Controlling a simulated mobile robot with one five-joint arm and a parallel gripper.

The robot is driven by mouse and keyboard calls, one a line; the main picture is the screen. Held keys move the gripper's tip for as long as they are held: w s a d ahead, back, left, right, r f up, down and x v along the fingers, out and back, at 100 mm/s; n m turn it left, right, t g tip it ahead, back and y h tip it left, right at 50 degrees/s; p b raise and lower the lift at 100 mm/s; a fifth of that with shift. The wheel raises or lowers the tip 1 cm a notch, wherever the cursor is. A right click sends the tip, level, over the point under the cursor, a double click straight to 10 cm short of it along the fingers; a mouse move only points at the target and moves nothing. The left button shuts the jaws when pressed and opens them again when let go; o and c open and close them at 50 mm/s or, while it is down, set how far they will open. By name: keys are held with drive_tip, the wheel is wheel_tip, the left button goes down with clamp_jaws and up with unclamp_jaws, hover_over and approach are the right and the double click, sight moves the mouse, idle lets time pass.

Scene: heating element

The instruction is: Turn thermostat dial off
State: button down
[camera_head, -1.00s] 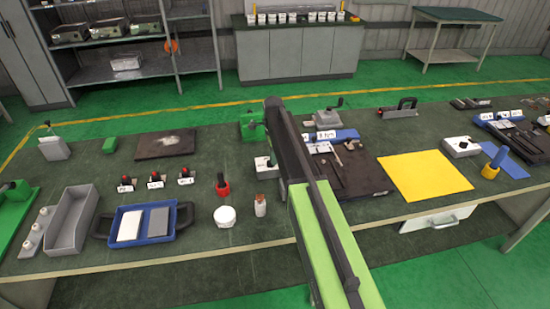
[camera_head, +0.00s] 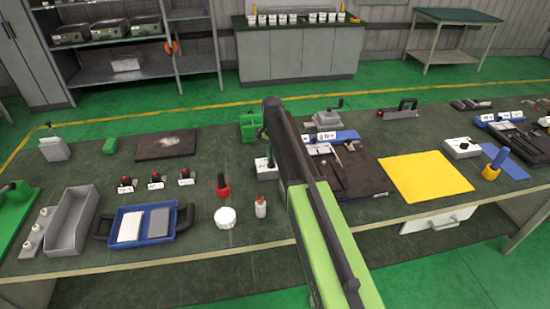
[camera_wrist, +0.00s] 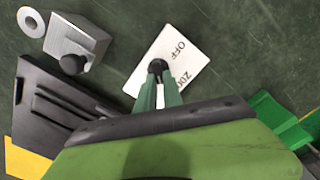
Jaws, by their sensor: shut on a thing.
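The thermostat is a white plate (camera_wrist: 188,52) with a dark round dial knob (camera_wrist: 157,67). The print on the plate reads OFF on one side, with a partly hidden number below. In the wrist view my gripper (camera_wrist: 158,80) has its two green fingers closed on the knob from below. The fingers hide part of the plate and its lettering. In the head view the white thermostat (camera_head: 265,172) sits on the dark bench just left of my arm, and my arm partly hides the gripper there.
A grey block with a black knob (camera_wrist: 76,43) lies left of the plate in the wrist view. A green part (camera_wrist: 278,120) is at right. In the head view a white bottle (camera_head: 261,206) and a red-based tool (camera_head: 222,187) stand nearby. A yellow sheet (camera_head: 425,176) lies right.

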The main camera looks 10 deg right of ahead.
drive_tip(key=n, duration=0.6)
drive_tip(key=shift+a+n, duration=0.3)
drive_tip(key=shift+a, duration=0.1)
drive_tip(key=n, duration=0.6)
drive_tip(key=shift+a, duration=0.25)
drive_tip(key=n, duration=0.6)
drive_tip(key=shift+s+a+n, duration=0.15)
drive_tip(key=shift+s+n, duration=0.1)
drive_tip(key=shift+n, duration=0.05)
drive_tip(key=n, duration=0.6)
drive_tip(key=shift+s+n, duration=0.25)
drive_tip(key=shift+n, duration=0.15)
drive_tip(key=c, duration=1.5)
unclamp_jaws()
drive_tip(key=shift+a, duration=0.1)
